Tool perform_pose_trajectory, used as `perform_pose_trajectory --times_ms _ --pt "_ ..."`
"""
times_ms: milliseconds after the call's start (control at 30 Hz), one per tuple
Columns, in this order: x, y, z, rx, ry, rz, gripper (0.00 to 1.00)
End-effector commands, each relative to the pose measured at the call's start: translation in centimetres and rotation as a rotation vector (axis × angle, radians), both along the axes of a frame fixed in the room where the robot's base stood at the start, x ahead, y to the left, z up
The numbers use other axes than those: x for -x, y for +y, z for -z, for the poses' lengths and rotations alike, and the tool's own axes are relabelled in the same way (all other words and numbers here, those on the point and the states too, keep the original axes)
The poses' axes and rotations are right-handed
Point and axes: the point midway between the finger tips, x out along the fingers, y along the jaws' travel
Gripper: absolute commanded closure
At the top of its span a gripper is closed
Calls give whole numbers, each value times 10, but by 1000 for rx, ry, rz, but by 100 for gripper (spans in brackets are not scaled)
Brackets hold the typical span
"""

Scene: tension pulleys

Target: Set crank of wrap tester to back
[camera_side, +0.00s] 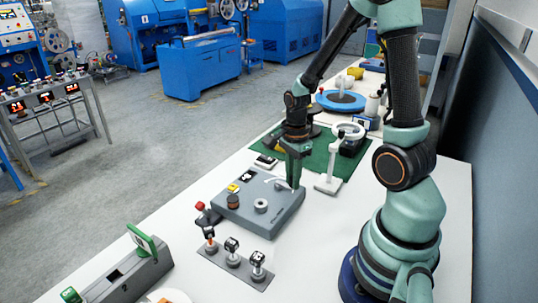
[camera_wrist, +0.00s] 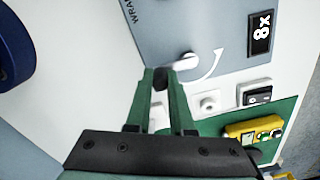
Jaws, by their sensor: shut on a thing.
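The wrap tester is a grey box (camera_side: 285,213) on the white bench, under my gripper in the side view; its grey top (camera_wrist: 200,25) fills the upper middle of the wrist view. The crank has a white arm (camera_wrist: 185,62) and a dark handle (camera_wrist: 160,80). A curved white arrow is printed beside the crank. My gripper (camera_wrist: 163,78) is shut on the dark handle, with one green finger on each side. In the side view my gripper (camera_side: 294,182) points down at the box's far right corner and hides most of the crank.
A white magnifier stand (camera_side: 328,182) stands close to the right of my gripper, at a green mat (camera_side: 318,158). A plate with several toggle levers (camera_side: 233,261) lies in front of the box. A grey device with a green handle (camera_side: 128,277) sits at front left.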

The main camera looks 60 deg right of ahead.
Motion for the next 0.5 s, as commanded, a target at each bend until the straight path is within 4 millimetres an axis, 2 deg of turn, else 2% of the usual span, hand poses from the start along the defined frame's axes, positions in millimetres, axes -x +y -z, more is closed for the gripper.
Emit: perform_pose_trajectory --times_ms 467,500 --pt "-1 1 -1 0 -1 14 100" --pt "-1 1 -1 0 -1 14 72"
